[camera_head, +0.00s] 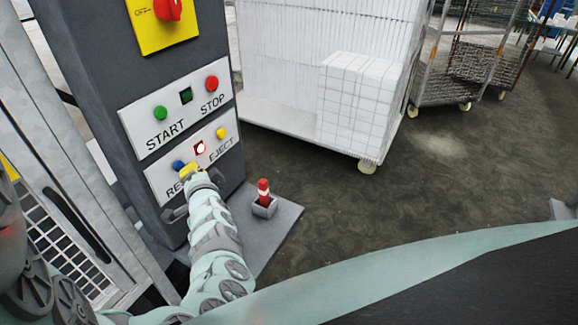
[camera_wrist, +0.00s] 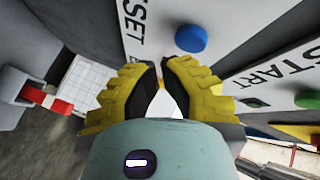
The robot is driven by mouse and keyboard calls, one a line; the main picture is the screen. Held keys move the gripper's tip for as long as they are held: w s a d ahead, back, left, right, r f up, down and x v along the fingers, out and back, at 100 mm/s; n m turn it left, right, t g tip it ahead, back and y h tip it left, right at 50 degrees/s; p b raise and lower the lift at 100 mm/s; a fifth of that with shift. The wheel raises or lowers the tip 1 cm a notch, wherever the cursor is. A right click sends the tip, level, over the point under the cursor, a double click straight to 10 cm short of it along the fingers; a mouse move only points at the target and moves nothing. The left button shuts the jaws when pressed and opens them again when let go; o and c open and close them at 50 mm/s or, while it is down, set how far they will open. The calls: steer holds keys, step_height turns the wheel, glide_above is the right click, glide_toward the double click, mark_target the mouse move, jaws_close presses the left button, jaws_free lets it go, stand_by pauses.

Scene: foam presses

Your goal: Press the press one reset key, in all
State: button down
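The blue reset key (camera_head: 178,166) is on the lower white panel (camera_head: 156,184), above lettering partly hidden by my gripper (camera_head: 188,169). In the wrist view the blue key (camera_wrist: 190,39) stands beside the letters "SET", just beyond my yellow fingertips (camera_wrist: 160,66). The fingertips are close together with only a narrow gap, and nothing shows held between them. They appear apart from the blue key in the wrist view.
Above is a panel with a green start button (camera_head: 160,113) and a red stop button (camera_head: 212,83). A red rotary switch (camera_head: 168,8) sits higher. A red-and-white object in a grey holder (camera_head: 264,205) stands at right.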

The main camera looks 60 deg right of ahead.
steer(key=shift+w, duration=0.1)
stand_by(0.3)
steer(key=shift+w, duration=0.35)
steer(key=shift+w+b, duration=0.3)
steer(key=shift+w, duration=0.15)
stand_by(0.9)
steer(key=shift+s, duration=0.15)
steer(key=shift+s+p, duration=0.45)
steer(key=shift+s, duration=0.25)
steer(key=shift+s, duration=0.1)
steer(key=s, duration=0.1)
steer(key=s+p, duration=0.1)
steer(key=s, duration=0.3)
steer(key=shift+d+p, duration=0.25)
steer(key=shift+p, duration=0.05)
steer(key=shift+w, duration=0.1)
stand_by(0.4)
